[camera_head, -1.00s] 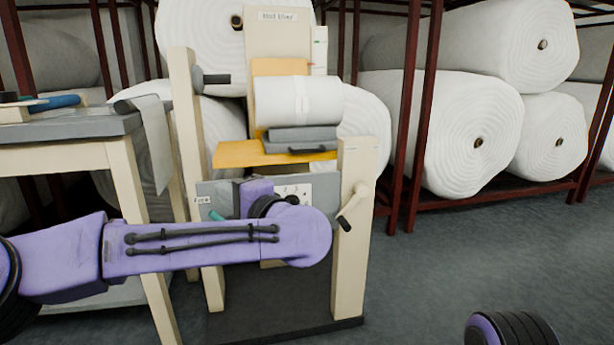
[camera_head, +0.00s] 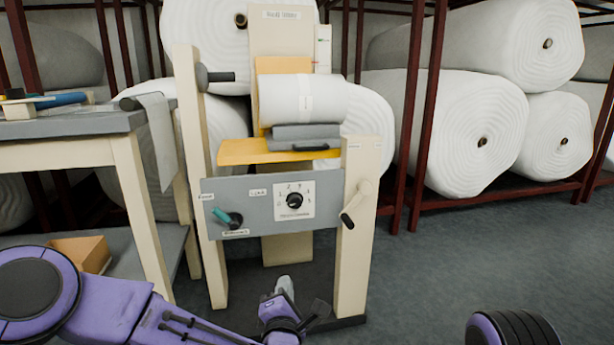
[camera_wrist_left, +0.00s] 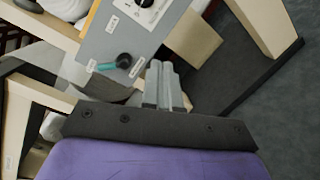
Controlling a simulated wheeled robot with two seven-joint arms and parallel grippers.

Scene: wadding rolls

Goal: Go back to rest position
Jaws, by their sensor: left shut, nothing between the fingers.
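My left gripper (camera_head: 285,287) is low in front of the machine, below its grey control panel (camera_head: 262,222), and touches nothing that I can see. In the left wrist view the left gripper (camera_wrist_left: 163,68) has its two grey fingers together with nothing between them. The panel carries a teal-handled lever (camera_head: 226,217) and a black dial (camera_head: 294,200). The teal lever also shows in the wrist view (camera_wrist_left: 115,62), beyond the fingers. Only a purple and black part of my right arm shows at the bottom right; its gripper is out of view.
A white roll (camera_head: 300,98) rests above a yellow shelf (camera_head: 240,151). A workbench (camera_head: 75,124) with a cardboard box (camera_head: 82,252) below is at left. Racks of large rolls stand behind; floor at right is clear.

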